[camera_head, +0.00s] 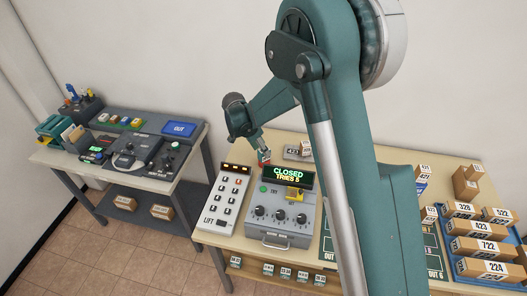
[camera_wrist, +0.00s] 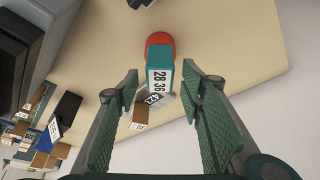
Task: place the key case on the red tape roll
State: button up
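The key case, a teal block with a white label reading 28 36 (camera_wrist: 159,80), shows between and beyond my finger pads in the wrist view. The red tape roll (camera_wrist: 159,39) shows at its far end, partly covered by it. In the head view the key case (camera_head: 263,155) stands directly over the red tape roll (camera_head: 265,164), at the back of the table behind the control box. It looks seated on the roll; the contact is not clear. My gripper (camera_wrist: 160,76) is open, its fingers apart with gaps on both sides of the case.
A grey control box (camera_head: 283,216) with a CLOSED display and a LIFT keypad (camera_head: 227,199) stand in front. A small labelled box (camera_head: 298,152) lies just right of the roll. Boxes on a blue tray (camera_head: 475,280) fill the right. A side desk (camera_head: 178,184) stands left.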

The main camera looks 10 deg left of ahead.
jog(key=v, duration=0.9)
dwell(0.5)
jog(key=s+d+r+n+y, duration=0.15)
jog(key=s+d+r, duration=0.35)
jog(key=d+r, duration=0.6)
jog(key=s+d+r+n+y, duration=0.1)
jog(key=s+d+r+n, duration=0.35)
jog(key=d, duration=0.95)
jog(key=s+d+r+n+t, duration=0.1)
jog(key=s+d+t, duration=0.1)
jog(key=s+d, duration=0.7)
jog(key=s+d+r+n+t, duration=0.1)
jog(key=s+d+n+t, duration=0.1)
jog(key=s+d, duration=0.8)
jog(key=s, duration=0.7)
jog(key=shift+r+y, duration=0.3)
jog(key=shift+y, duration=0.05)
